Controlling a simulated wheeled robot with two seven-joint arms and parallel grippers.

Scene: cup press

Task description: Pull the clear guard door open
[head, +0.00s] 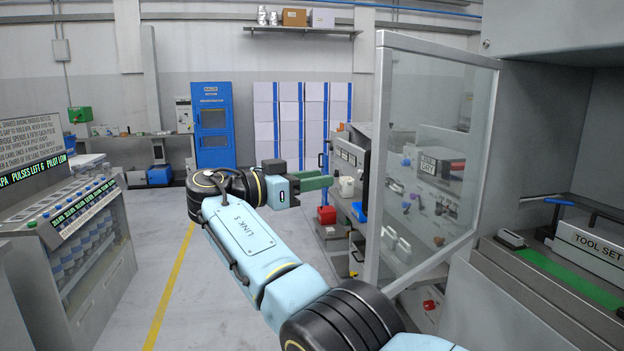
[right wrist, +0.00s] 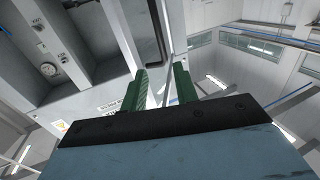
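The clear guard door (head: 437,150) has a grey frame and stands at an angle out from the grey machine housing at the right. The machine's recess to its right is uncovered. A dark bar handle (head: 363,172) shows at the door's left edge; a dark handle also shows in the right wrist view (right wrist: 154,38). My right gripper (head: 322,182) is left of the handle and apart from it, with its green fingers pointing right. In the right wrist view its fingers (right wrist: 163,85) are apart with nothing between them. My left gripper is not in view.
A tool set case (head: 592,246) lies in the recess at the right. Behind the door is a bench with a red bin (head: 327,215) and other items. A dispenser cabinet (head: 75,225) stands at the left. The grey floor between is clear.

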